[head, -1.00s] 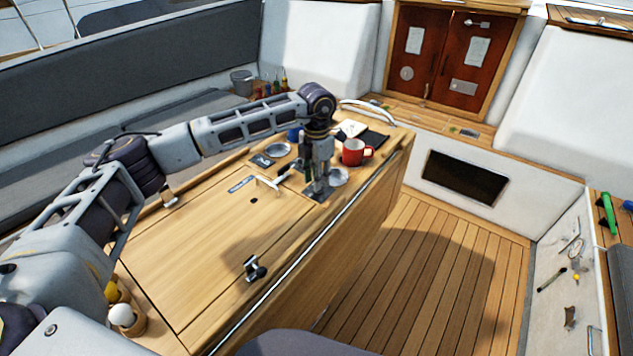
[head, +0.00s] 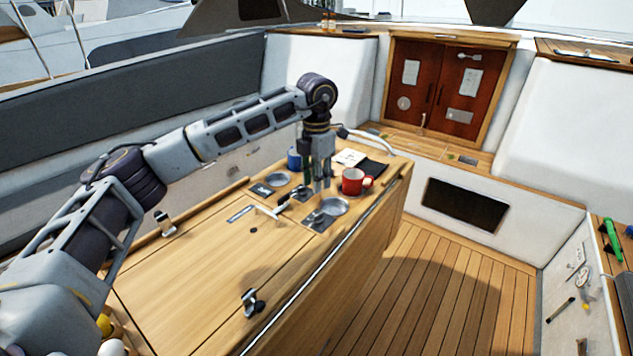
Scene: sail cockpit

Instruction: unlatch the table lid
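The wooden table lid (head: 190,270) lies closed and flat on the cockpit table. A metal latch with a dark knob (head: 253,302) sits at the lid's right edge. A second metal latch (head: 164,223) is at its left edge. A pale T-shaped handle (head: 268,211) stands near the lid's far end. My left gripper (head: 318,186) points down over the far end of the table, beyond the lid, close to a round metal recess (head: 334,206). It is away from both latches; its finger gap is too small to judge. My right gripper is not in view.
Open slatted floor (head: 430,280) lies to the right.

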